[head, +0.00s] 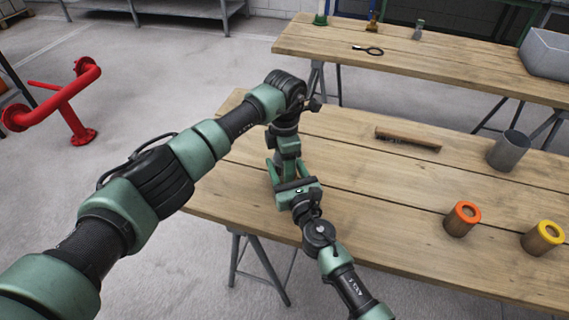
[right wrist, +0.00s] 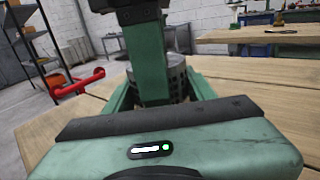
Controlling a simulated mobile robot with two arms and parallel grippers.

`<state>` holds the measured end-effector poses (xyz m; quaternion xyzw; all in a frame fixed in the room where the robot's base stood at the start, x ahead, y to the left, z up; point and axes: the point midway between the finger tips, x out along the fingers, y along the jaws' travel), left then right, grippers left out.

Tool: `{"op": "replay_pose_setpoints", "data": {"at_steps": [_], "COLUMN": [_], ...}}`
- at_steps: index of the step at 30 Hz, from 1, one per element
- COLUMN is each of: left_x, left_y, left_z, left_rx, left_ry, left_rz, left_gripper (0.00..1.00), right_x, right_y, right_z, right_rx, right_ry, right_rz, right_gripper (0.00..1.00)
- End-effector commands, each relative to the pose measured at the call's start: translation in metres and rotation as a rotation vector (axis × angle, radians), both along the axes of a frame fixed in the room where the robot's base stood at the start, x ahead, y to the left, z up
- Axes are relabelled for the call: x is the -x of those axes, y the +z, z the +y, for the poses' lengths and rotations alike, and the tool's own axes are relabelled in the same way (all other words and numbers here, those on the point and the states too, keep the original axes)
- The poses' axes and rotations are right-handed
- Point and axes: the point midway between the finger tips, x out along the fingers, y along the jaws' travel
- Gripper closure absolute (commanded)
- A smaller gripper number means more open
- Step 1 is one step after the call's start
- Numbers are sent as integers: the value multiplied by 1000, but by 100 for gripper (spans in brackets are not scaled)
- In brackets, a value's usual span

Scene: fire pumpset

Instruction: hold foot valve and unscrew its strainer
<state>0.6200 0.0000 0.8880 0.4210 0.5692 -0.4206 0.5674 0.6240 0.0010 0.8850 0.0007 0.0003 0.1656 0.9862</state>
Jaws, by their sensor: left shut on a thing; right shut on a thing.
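The foot valve with its strainer is mostly hidden behind my grippers. In the right wrist view a grey metal part with dark slots (right wrist: 178,82), apparently the strainer end, shows between the fingers of my right gripper (right wrist: 163,94). In the head view my right gripper (head: 288,172) reaches in from the front, low over the table's left end, and is shut on this part. My left gripper (head: 288,148) comes down from above, right at the same spot, and is shut on the valve. Its green finger (right wrist: 146,62) covers part of the valve in the right wrist view.
The wooden table (head: 370,215) bears a brush-like wooden bar (head: 408,139), a grey metal cup (head: 508,151), and orange-topped (head: 460,222) and yellow-topped (head: 541,240) cylinders. The table's middle is clear. A back table (head: 450,72) holds a ring-ended tool (head: 368,50) and grey bin (head: 548,54). Red pipework (head: 68,101) stands left.

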Motion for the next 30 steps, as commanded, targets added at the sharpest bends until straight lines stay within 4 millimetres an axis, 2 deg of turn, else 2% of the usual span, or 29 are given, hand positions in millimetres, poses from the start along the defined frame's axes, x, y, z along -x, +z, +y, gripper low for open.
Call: {"op": "replay_pose_setpoints", "data": {"at_steps": [3, 30], "left_x": [-1, -2], "left_y": [1, 2], "left_z": [1, 1], "left_rx": [2, 2], "left_ry": [153, 140], "left_rz": [-3, -7], "left_gripper": [93, 93], "right_x": [0, 1], "right_y": [-1, -1], "right_z": [0, 1], "right_rx": [2, 2], "right_ry": [-2, 3], "right_rz": [0, 2], "right_gripper": [100, 100]}}
